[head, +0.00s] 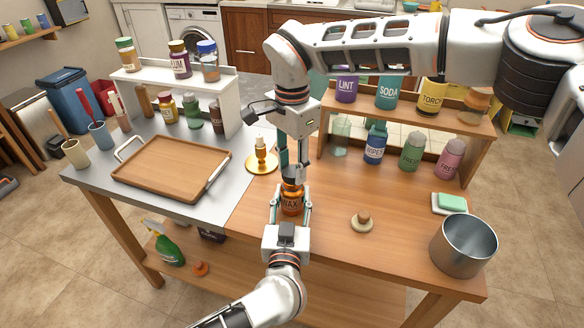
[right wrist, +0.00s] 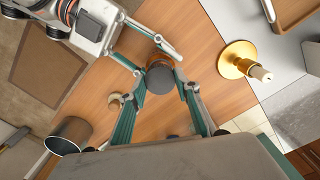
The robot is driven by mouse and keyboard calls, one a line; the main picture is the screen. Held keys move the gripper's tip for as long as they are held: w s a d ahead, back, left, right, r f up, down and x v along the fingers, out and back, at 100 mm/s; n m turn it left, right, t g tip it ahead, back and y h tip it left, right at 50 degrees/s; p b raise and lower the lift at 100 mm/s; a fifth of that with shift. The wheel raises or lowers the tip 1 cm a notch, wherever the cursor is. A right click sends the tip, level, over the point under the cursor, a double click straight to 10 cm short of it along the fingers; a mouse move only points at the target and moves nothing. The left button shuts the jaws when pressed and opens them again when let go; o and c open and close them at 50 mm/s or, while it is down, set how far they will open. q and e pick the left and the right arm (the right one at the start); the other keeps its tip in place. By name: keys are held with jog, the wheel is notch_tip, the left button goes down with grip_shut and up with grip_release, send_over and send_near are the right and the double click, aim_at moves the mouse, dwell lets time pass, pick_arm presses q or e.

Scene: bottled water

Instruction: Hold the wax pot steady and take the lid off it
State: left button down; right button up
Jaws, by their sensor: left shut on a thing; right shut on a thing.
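The orange wax pot (head: 291,207), with WAX on its label, stands upright on the wooden table. My left gripper (head: 292,199) comes from the front and is shut on the pot's body, one finger on each side. My right gripper (head: 292,177) points down from above and is shut on the lid. In the right wrist view, the dark grey lid (right wrist: 160,79) is between my right fingertips (right wrist: 161,80), and the pot's orange side (right wrist: 158,57) shows beyond it. My right fingers mostly hide the lid in the head view. I cannot tell whether it is seated or slightly raised.
A brass candle holder (head: 262,160) stands close by at the left. A knobbed wooden disc (head: 362,222) lies to the right. A metal pot (head: 464,244) stands near the right corner. A bottle shelf (head: 478,165) stands behind, and a wooden tray (head: 172,165) lies left.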

aim_at(293, 171)
jog(key=shift+r, duration=2)
pick_arm(q)
jog(key=c, duration=1.2)
grip_release()
jog(key=s+a, duration=0.1)
jog(key=s, duration=1.1)
